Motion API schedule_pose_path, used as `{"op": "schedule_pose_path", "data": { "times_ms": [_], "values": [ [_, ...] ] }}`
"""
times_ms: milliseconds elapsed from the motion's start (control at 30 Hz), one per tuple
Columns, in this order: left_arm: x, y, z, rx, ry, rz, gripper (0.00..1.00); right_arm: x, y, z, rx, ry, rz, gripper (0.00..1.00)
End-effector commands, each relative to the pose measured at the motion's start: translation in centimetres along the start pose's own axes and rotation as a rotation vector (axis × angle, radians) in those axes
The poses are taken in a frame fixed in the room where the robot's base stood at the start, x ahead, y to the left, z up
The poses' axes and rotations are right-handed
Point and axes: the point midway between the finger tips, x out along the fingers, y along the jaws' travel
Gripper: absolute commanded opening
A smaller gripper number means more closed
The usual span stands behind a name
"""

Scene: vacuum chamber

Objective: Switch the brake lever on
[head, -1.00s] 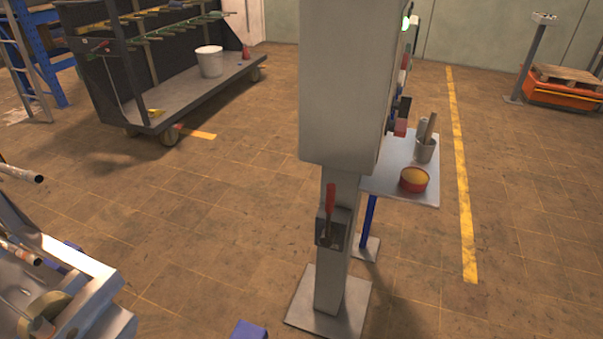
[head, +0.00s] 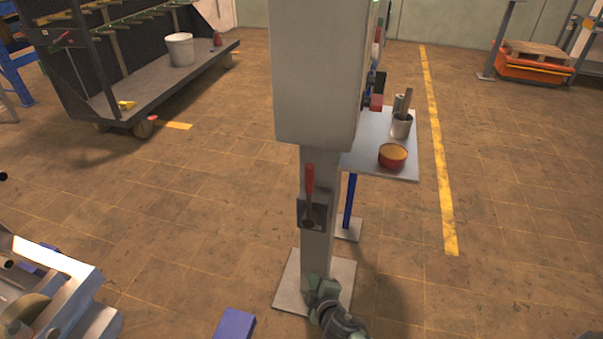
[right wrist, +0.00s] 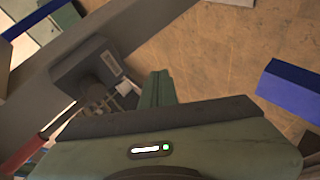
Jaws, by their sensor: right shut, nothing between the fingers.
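The brake lever (head: 310,179) has a red handle that points up from a dark box (head: 325,211) on the front of a grey post (head: 318,250). My right gripper (head: 318,287) is low in the head view, in front of the post's foot and below the lever in the picture. It is shut, with nothing in it, and apart from the lever. In the right wrist view the red handle (right wrist: 28,152) is at the lower left and the dark box (right wrist: 90,68) lies left of the green finger (right wrist: 158,90). My left gripper is not in view.
A large grey cabinet (head: 315,75) sits atop the post. Behind it a small table (head: 360,155) holds a red tin (head: 393,155) and a metal cup (head: 401,126). A metal machine (head: 75,295) stands at lower left, a dark cart (head: 150,102) behind.

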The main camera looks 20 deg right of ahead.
Motion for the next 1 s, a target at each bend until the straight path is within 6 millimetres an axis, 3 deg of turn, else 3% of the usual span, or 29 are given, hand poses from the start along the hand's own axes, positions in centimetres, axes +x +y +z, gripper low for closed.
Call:
{"op": "schedule_pose_path", "data": {
  "times_ms": [33, 100, 200, 300, 400, 500, 833, 1000],
  "values": [
    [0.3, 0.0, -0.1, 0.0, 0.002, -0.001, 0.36, -0.5, 4.8, -3.4, -0.059, 0.055, 0.109, 0.0],
    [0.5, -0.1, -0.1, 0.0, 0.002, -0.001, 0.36, -2.1, 10.6, -7.1, -0.132, 0.106, 0.249, 0.0],
    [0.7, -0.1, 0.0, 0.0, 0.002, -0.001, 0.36, -5.2, 17.0, -11.1, -0.2, 0.154, 0.416, 0.0],
    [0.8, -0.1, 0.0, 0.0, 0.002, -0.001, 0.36, -7.8, 21.0, -13.6, -0.239, 0.181, 0.532, 0.0],
    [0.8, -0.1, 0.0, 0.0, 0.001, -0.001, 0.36, -9.4, 22.9, -14.7, -0.255, 0.191, 0.593, 0.0],
    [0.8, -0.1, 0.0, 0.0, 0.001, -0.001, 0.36, -9.9, 23.6, -15.1, -0.262, 0.194, 0.612, 0.0],
    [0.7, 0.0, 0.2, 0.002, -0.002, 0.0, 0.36, -9.7, 23.7, -15.1, -0.261, 0.194, 0.611, 0.0],
    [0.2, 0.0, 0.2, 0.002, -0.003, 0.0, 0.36, -8.2, 24.9, -15.7, -0.262, 0.194, 0.612, 0.0]
  ]
}}
